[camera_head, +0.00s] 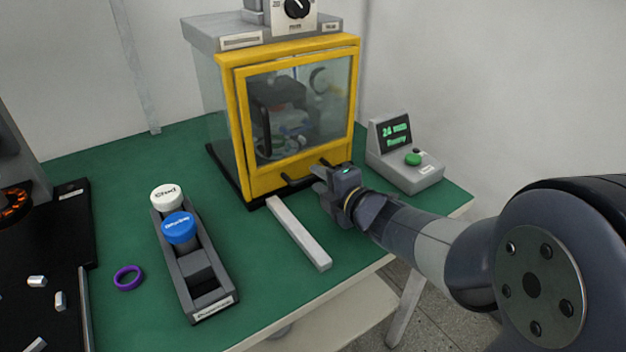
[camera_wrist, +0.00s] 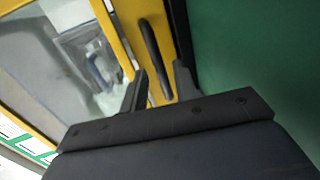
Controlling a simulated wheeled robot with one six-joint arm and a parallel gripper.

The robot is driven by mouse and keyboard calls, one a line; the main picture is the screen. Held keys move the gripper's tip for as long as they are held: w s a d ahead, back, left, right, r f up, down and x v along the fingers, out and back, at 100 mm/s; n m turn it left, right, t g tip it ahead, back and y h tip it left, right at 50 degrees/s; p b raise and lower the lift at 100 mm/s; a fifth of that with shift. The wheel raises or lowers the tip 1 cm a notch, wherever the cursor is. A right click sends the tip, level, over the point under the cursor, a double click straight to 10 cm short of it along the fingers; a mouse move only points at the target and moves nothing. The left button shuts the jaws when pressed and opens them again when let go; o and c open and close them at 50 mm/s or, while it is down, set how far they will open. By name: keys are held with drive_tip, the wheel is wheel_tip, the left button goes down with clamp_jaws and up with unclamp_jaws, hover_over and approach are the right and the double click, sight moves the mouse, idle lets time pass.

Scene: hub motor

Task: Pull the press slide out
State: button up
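The press (camera_head: 296,110) is a cabinet with a yellow frame and clear panels, and its front looks closed. A dark bar handle (camera_head: 298,181) is on the lower edge of the yellow front. The handle also shows in the wrist view (camera_wrist: 150,50). The slide itself is not clearly visible; dark parts show behind the glass.
A pale bar (camera_head: 299,234) lies on the green table from the press towards the front edge. A grey console (camera_head: 405,165) with a lit screen stands right of the press. A black holder (camera_head: 207,290) with white and blue capped items and a purple ring (camera_head: 128,278) are left.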

sight(315, 177)
drive_tip(key=shift+x, duration=1.55)
clamp_jaws()
